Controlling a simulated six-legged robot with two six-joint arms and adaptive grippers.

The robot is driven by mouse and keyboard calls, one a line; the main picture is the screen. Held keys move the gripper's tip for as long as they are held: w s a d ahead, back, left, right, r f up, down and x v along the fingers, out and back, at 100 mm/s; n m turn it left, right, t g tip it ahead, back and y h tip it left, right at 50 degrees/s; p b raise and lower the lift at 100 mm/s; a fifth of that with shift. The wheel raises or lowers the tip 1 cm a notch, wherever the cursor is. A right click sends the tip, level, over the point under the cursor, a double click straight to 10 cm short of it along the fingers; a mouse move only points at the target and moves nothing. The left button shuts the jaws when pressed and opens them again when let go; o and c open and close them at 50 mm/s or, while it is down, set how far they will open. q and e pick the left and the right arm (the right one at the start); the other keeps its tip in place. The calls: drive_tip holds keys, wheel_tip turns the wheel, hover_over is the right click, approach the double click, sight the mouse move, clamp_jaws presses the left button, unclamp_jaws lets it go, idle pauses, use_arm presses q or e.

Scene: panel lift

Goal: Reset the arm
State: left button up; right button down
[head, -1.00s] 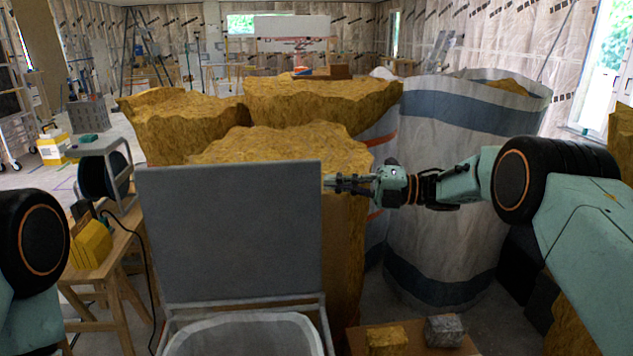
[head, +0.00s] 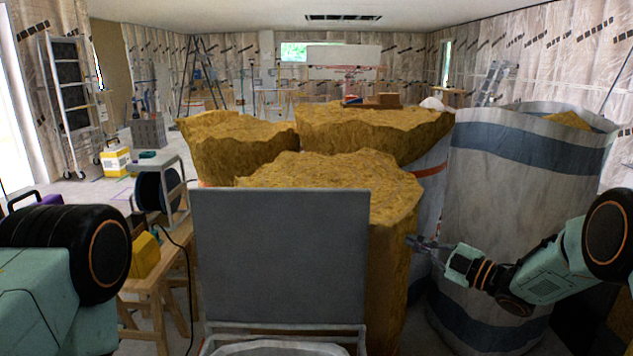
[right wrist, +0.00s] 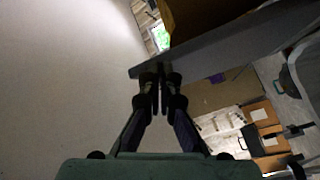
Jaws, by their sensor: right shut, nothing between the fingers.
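My right gripper (head: 420,243) is at the right of the grey upright panel (head: 280,255) in the head view, in front of the yellow-brown insulation block (head: 340,175) and the big bag. It is shut and empty, and its shut fingertips also show in the right wrist view (right wrist: 158,75). In that view a dark flat edge (right wrist: 215,55) passes close beyond the fingertips; I cannot tell whether they touch it. Part of my left arm shows at the left of the head view, but its gripper is out of view.
A large white bag with blue bands (head: 530,200) stands just behind my right arm. A cable reel (head: 158,190) and a wooden sawhorse (head: 150,290) stand left of the panel. A white-lined bin (head: 280,350) is at the bottom. Open floor lies at the far left.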

drive_tip(key=s+f+m+g+h+b, duration=0.15)
drive_tip(key=s+f+m+h, duration=0.35)
drive_tip(key=s+f+m, duration=0.6)
drive_tip(key=s+f+m+g+h, duration=0.4)
drive_tip(key=s+f, duration=0.4)
drive_tip(key=f, duration=0.7)
drive_tip(key=s+f+m+g+h+b, duration=0.1)
drive_tip(key=s+g, duration=0.3)
drive_tip(key=s, duration=1.2)
drive_tip(key=s+a+f+m+g+h+b, duration=0.1)
drive_tip(key=s+f+m+g, duration=0.3)
drive_tip(key=s, duration=1.3)
drive_tip(key=shift+s+f+h+b, duration=0.2)
drive_tip(key=shift+h+b, duration=0.2)
drive_tip(key=shift+h, duration=0.4)
drive_tip(key=shift+w, duration=0.1)
drive_tip(key=shift+a, duration=0.1)
